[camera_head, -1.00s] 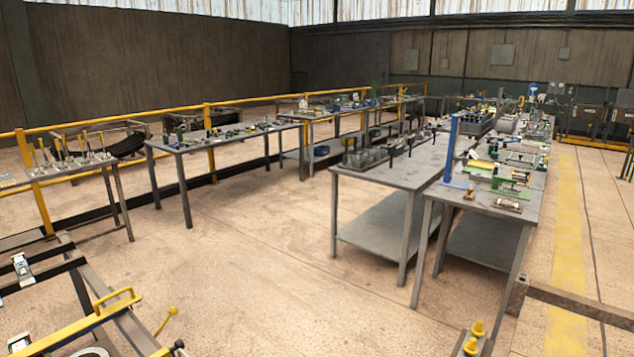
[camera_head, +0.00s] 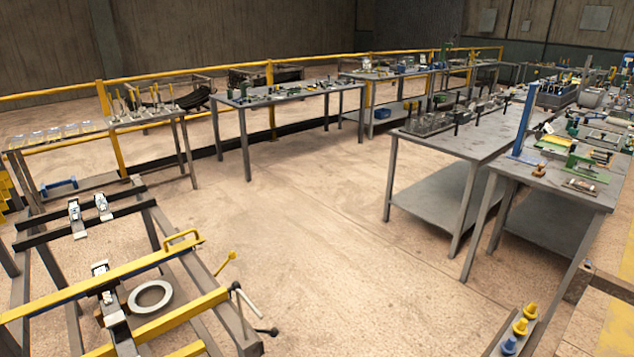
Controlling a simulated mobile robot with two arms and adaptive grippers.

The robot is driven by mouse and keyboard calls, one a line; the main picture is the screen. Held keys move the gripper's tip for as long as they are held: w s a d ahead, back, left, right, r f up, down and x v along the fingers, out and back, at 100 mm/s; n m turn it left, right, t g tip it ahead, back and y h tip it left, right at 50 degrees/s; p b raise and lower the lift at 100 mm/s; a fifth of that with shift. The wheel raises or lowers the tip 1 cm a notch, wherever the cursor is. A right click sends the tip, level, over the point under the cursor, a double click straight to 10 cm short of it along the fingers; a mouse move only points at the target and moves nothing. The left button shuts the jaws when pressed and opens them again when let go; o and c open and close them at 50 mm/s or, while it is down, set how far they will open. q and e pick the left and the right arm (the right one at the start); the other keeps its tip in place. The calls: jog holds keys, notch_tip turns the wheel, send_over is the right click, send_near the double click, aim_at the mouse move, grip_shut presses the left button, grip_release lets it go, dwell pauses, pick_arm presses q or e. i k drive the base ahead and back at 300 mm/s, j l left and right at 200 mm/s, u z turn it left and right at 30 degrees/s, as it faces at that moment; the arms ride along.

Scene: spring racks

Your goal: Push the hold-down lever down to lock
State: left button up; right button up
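A metal rack frame (camera_head: 212,277) with yellow bars stands at the lower left. A yellow loop handle (camera_head: 183,238) sits on its upper yellow bar. A thin lever with a yellow knob (camera_head: 228,261) slants up at the rack's right side. Levers with dark ends (camera_head: 243,305) stand at the end of the lower yellow bar. I cannot tell which of these is the hold-down lever. A pale ring (camera_head: 150,296) lies between the yellow bars. Neither of my grippers is in view.
Grey work tables (camera_head: 452,147) with tools stand at the right, and another table (camera_head: 285,98) stands farther back. A yellow railing (camera_head: 190,78) runs behind. Yellow and blue pegs (camera_head: 520,327) stand on a bar at the lower right. The middle floor (camera_head: 310,220) is clear.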

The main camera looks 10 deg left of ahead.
aim_at(232, 255)
jog(key=i+j, duration=0.1)
jog(key=i, duration=0.2)
jog(key=i+u, duration=0.3)
jog(key=i, duration=0.25)
jog(key=i+u, duration=0.35)
jog(key=i, duration=0.25)
jog(key=l, duration=0.05)
